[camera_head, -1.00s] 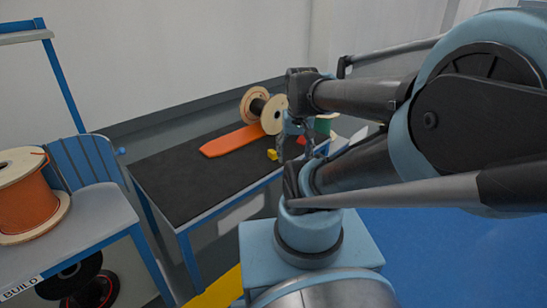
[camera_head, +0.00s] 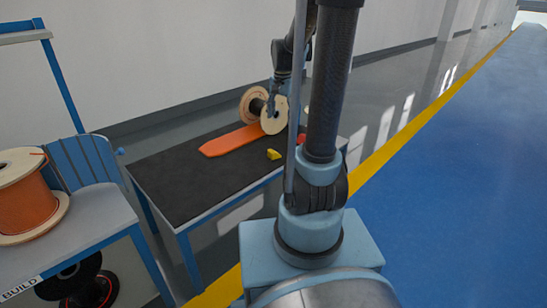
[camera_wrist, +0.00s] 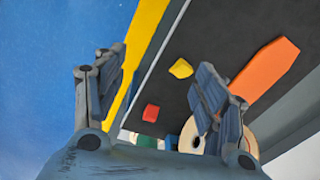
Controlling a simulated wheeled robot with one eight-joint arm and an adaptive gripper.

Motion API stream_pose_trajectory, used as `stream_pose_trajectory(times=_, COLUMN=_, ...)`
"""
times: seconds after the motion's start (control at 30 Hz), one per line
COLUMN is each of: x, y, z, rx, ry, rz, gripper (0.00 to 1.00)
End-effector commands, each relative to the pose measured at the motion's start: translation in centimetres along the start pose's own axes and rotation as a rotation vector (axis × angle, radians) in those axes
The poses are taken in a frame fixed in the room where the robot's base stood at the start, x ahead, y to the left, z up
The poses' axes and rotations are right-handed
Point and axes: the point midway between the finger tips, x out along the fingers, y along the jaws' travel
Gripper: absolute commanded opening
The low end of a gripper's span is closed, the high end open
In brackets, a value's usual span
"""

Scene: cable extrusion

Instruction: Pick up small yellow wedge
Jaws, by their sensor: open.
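The small yellow wedge (camera_head: 273,154) lies on the black-topped table (camera_head: 182,192), near its front edge. In the wrist view the wedge (camera_wrist: 181,68) shows between and beyond my two fingers, apart from both. My gripper (camera_wrist: 158,78) is open and empty. My arm hides the right part of the table there.
An orange flat piece (camera_head: 235,140) lies behind the wedge, against a wooden cable spool (camera_head: 273,115). A red block (camera_wrist: 151,112) lies near the wedge. The left of the table is clear. A grey bench (camera_head: 85,225) with an orange cable spool (camera_head: 28,200) stands at left.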

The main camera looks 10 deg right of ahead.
Motion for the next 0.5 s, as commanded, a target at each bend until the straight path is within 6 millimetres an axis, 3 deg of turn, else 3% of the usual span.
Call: stream_pose_trajectory(times=0.5, x=7.9, y=-7.9, z=-9.6, rx=0.316, ry=-0.035, rz=0.040, gripper=0.65)
